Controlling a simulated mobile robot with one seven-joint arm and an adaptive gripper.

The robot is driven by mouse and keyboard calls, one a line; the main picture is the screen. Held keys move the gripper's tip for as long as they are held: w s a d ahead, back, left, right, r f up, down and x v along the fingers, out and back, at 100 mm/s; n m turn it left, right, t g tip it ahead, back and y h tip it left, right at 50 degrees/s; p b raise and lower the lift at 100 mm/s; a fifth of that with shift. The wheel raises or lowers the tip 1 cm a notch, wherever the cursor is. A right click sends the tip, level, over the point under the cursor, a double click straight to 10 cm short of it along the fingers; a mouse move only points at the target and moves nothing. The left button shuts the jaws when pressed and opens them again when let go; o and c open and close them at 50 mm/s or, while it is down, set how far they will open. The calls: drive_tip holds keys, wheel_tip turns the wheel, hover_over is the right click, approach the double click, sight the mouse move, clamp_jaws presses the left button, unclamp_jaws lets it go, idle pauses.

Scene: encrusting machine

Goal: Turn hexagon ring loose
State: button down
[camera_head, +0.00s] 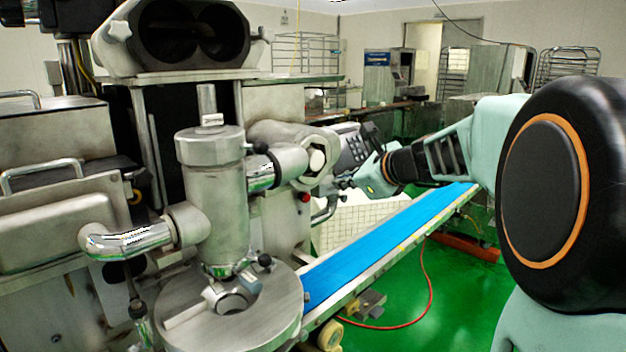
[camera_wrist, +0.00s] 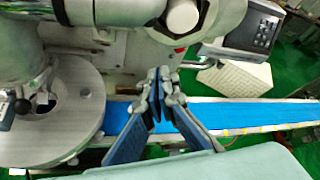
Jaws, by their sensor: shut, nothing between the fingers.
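A grey metal ring (camera_head: 327,177) surrounds a pale round pipe end (camera_head: 316,159) on the machine's right side. In the wrist view the pale pipe end (camera_wrist: 183,16) is at the top, partly cut off by the frame. My gripper (camera_wrist: 158,74) is shut and empty, with its fingertips below and a little left of that pipe end. In the head view my gripper (camera_head: 343,182) is just right of the ring, beside the machine. Whether it touches anything cannot be told.
A blue conveyor belt (camera_head: 385,232) runs below my gripper. A control panel (camera_head: 351,146) is close behind it. An upright metal cylinder (camera_head: 212,180) and round metal disc (camera_head: 190,318) stand left. A red cable (camera_head: 428,290) lies on the open green floor.

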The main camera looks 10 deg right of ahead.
drive_tip(key=x, duration=1)
drive_tip(key=r, duration=0.1)
drive_tip(key=a+r+p, duration=0.2)
drive_tip(key=shift+s+r, duration=0.25)
drive_tip(key=shift+r, duration=0.15)
drive_tip(key=shift+r+p, duration=0.1)
drive_tip(key=shift+p, duration=0.7)
drive_tip(key=shift+r+m+g+p, duration=0.15)
drive_tip(key=shift+m+g+p, duration=0.15)
drive_tip(key=shift+p, duration=0.35)
